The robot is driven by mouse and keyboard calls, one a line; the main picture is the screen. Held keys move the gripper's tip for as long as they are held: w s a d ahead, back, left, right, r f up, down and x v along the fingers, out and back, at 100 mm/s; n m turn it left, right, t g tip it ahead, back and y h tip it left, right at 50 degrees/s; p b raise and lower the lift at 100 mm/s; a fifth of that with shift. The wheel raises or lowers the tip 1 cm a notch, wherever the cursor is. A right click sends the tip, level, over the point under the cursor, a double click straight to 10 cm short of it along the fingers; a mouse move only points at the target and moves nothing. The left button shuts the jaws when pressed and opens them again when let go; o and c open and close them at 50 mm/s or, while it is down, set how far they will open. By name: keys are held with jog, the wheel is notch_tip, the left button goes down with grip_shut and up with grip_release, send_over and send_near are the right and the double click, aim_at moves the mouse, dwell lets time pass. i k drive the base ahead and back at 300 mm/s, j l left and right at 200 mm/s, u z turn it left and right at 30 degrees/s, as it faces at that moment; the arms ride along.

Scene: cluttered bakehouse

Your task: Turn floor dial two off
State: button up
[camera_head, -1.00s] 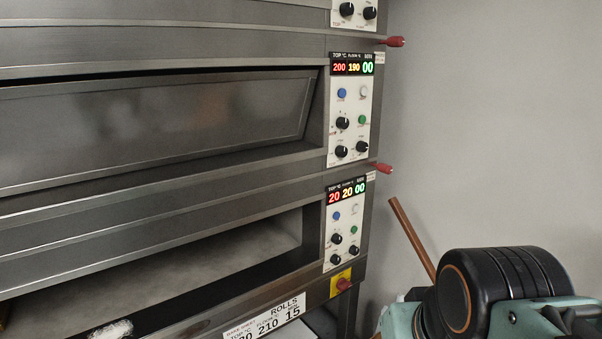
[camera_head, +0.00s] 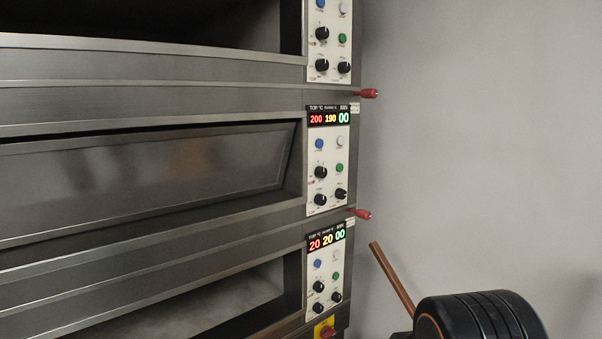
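The middle oven panel (camera_head: 329,160) shows a display (camera_head: 329,118) reading 200, 190 and 00. Below it are a blue button, a white button, a green button and three black knobs: an upper one (camera_head: 320,172), a lower left one (camera_head: 320,199) and a lower right one (camera_head: 341,194). The knob labels are too small to read, so I cannot tell which is floor dial two or its setting. A black rounded part of my arm (camera_head: 480,318) shows at the lower right, apart from the panel. My gripper is not in view.
The top deck panel (camera_head: 332,50) and bottom deck panel (camera_head: 326,270) carry similar knobs; the bottom display reads 20, 20, 00. Red handles (camera_head: 367,93) stick out at the right side. A brown rod (camera_head: 392,278) leans near the wall (camera_head: 480,130). A yellow-backed red switch (camera_head: 325,329) is low down.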

aim_at(340, 193)
jog(key=z, duration=0.5)
jog(key=i+z, duration=0.1)
jog(key=z, duration=0.85)
jog(key=i+z, duration=0.1)
jog(key=z, duration=0.85)
jog(key=i+z, duration=0.1)
jog(key=z, duration=0.4)
jog(key=j+u, duration=0.1)
jog(key=u, duration=0.4)
jog(key=i+j+u, duration=0.1)
jog(key=u, duration=0.35)
jog(key=i+j+u, duration=0.1)
jog(key=u, duration=0.85)
jog(key=i+j, duration=0.05)
